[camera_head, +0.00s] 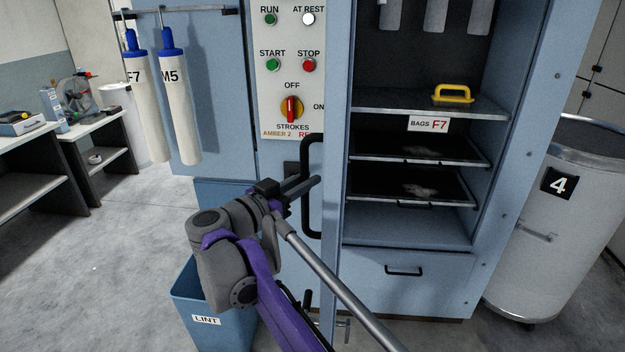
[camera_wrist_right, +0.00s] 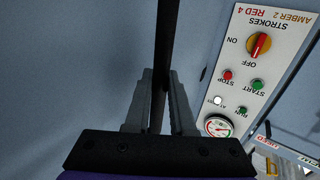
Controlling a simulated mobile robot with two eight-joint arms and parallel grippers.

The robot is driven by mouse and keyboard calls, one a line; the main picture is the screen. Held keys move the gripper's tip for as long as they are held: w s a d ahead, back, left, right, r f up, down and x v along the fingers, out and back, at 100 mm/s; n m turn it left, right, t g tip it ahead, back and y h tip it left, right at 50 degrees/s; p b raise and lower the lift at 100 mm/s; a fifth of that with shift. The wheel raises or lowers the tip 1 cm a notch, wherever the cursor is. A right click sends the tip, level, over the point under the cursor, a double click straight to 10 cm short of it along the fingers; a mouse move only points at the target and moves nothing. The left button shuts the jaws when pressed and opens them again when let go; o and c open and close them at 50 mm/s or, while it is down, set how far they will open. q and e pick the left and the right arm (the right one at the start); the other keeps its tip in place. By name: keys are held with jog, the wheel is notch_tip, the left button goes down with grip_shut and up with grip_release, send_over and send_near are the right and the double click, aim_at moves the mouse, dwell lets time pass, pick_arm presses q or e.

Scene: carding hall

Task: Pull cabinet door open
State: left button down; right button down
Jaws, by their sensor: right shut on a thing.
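The blue cabinet (camera_head: 409,246) stands ahead with its shelves exposed. Its door (camera_head: 336,270) stands open toward me, seen nearly edge-on at the left of the shelf opening. A black bar handle (camera_head: 305,155) sticks out from the door's left-hand face. My right gripper (camera_head: 308,186) is shut on this handle at about mid-height. In the right wrist view the dark handle (camera_wrist_right: 162,45) runs between the two fingers (camera_wrist_right: 160,105), with the blue door face (camera_wrist_right: 80,60) behind. My left gripper is not in view.
A control panel (camera_head: 291,70) with a red knob is left of the door. White cylinders (camera_head: 182,105) hang further left. A blue LINT bin (camera_head: 205,321) stands below my arm. A grey drum (camera_head: 560,230) marked 4 stands right. A yellow handle (camera_head: 453,94) rests on a shelf.

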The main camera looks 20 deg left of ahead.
jog(key=shift+r, duration=0.1)
jog(key=c, duration=0.8)
grip_release()
jog(key=shift+w+d, duration=0.1)
jog(key=shift+o, duration=0.2)
jog(key=b+v, duration=0.1)
jog(key=v, duration=1)
